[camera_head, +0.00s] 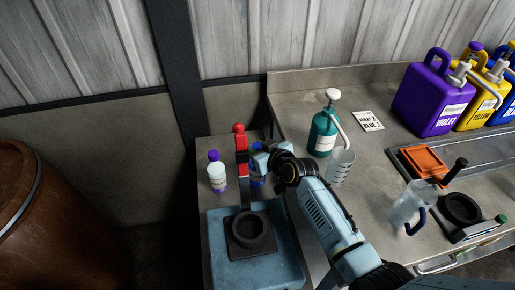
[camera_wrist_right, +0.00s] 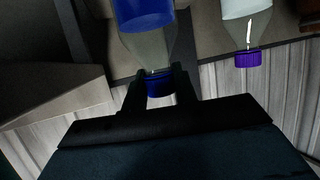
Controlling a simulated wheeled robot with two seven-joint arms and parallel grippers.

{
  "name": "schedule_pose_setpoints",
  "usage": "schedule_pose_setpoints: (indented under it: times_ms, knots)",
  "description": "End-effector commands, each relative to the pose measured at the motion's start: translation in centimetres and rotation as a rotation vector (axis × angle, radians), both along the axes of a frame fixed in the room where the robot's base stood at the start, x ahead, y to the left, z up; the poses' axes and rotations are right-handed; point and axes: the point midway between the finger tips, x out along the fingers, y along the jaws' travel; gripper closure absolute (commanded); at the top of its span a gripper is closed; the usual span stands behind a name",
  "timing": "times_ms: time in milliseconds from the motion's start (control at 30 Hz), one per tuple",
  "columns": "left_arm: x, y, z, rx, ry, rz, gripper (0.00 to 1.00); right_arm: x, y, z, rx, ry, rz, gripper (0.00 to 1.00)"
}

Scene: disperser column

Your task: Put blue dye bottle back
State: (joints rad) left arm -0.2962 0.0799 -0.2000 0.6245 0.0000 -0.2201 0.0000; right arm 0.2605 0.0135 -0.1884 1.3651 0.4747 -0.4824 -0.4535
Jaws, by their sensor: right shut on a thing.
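The blue dye bottle (camera_wrist_right: 145,40) is clear with a blue label and a blue cap. My right gripper (camera_wrist_right: 155,78) is shut around its neck just at the cap. In the head view the bottle (camera_head: 257,180) is mostly hidden behind my gripper (camera_head: 262,158) and the red-topped column. It is upright over the small side counter; I cannot tell whether its base touches. A white-labelled bottle with a purple cap (camera_head: 216,174) stands to its left, and also shows in the wrist view (camera_wrist_right: 247,32). My left gripper is out of view.
The disperser column (camera_head: 242,170), with a red top, stands close in front of the bottle; a black round holder (camera_head: 250,235) sits on its blue base (camera_head: 225,270).

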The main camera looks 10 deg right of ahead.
Motion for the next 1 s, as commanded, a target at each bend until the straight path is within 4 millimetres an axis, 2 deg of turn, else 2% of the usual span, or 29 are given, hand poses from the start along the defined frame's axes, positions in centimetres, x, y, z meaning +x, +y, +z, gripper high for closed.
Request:
schedule_pose_setpoints:
  times_ms: [67, 100, 267, 667, 767, 1000]
  knots:
    - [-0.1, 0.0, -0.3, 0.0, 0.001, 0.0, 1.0, 0.0, 0.0, -0.2, 0.0, -0.002, -0.001, 1.0]
    - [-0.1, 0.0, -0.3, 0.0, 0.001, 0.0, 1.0, 0.0, 0.0, -0.4, 0.0, 0.001, 0.0, 0.69]
    - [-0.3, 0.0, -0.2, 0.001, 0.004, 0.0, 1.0, 0.0, 0.0, -0.3, 0.0, 0.001, 0.0, 0.5]
    - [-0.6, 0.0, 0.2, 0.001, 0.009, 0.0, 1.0, -0.3, -0.2, 0.3, 0.0, 0.0, 0.0, 0.5]
    - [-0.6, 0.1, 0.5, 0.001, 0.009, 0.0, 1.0, -1.4, -0.6, 0.7, -0.001, 0.001, -0.001, 0.5]
    - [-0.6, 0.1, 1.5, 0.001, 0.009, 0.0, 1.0, -5.3, -2.1, 2.4, -0.002, 0.0, 0.001, 0.5]
